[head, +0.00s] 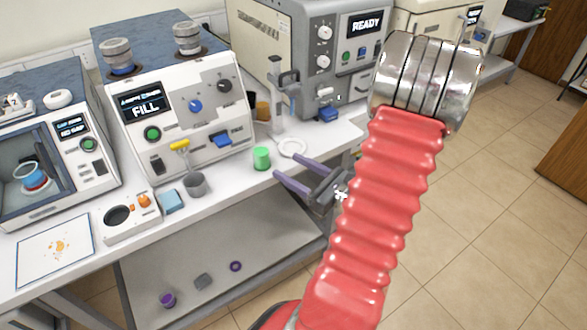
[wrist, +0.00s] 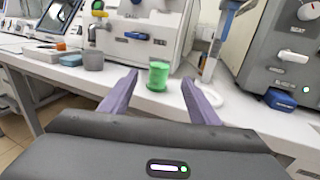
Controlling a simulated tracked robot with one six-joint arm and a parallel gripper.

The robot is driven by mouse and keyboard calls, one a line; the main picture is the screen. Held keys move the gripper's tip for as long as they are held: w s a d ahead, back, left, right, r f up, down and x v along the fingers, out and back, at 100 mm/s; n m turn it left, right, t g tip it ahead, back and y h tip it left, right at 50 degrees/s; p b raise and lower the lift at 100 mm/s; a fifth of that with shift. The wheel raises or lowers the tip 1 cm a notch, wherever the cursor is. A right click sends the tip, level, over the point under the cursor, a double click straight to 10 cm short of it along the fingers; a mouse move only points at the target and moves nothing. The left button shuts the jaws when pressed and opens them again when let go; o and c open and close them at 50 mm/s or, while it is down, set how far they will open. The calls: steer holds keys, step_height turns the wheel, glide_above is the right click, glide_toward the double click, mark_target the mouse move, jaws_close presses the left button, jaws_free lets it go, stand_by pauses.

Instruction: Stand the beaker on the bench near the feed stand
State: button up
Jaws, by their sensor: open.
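A small green cup (head: 261,158), which looks like the beaker, stands upright on the white bench (head: 240,183) near its front edge. In the wrist view the green cup (wrist: 158,75) appears between and beyond my fingertips. My gripper (head: 292,167) is open and empty, with its two purple fingers pointing at the cup from the front right, apart from it. A grey stand with an upright post (head: 277,113), probably the feed stand, is behind and right of the cup. A white ring (head: 292,148) lies by its foot.
A grey cup (head: 194,185), a blue block (head: 170,201) and a white tray (head: 131,216) are left along the bench. A machine reading FILL (head: 180,110) and one reading READY (head: 310,60) stand behind. A lower shelf (head: 220,260) holds small items.

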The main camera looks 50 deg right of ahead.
steer(key=w+a+r+n+g+y, duration=0.1)
steer(key=w+a+n+y, duration=0.15)
steer(key=a, duration=0.35)
steer(key=w+a+r+n+g+y, duration=0.1)
steer(key=a+r+n+g+y, duration=0.1)
steer(key=a+n+y, duration=0.25)
steer(key=s+a+n+g+y, duration=0.1)
steer(key=s+a+n+g, duration=0.1)
steer(key=a+n+g, duration=0.6)
steer(key=s+a+n+g, duration=0.2)
steer(key=a+n, duration=0.3)
steer(key=a, duration=0.6)
steer(key=s+a+r+n+h, duration=0.2)
steer(key=s+r+n+h, duration=0.2)
steer(key=r+n+h, duration=0.4)
steer(key=r+n, duration=0.1)
steer(key=n, duration=0.6)
steer(key=shift+a+r+n+t+h, duration=0.15)
steer(key=shift+r+n+t+h, duration=0.1)
steer(key=shift+n+t+h, duration=0.05)
steer(key=shift+c, duration=0.7)
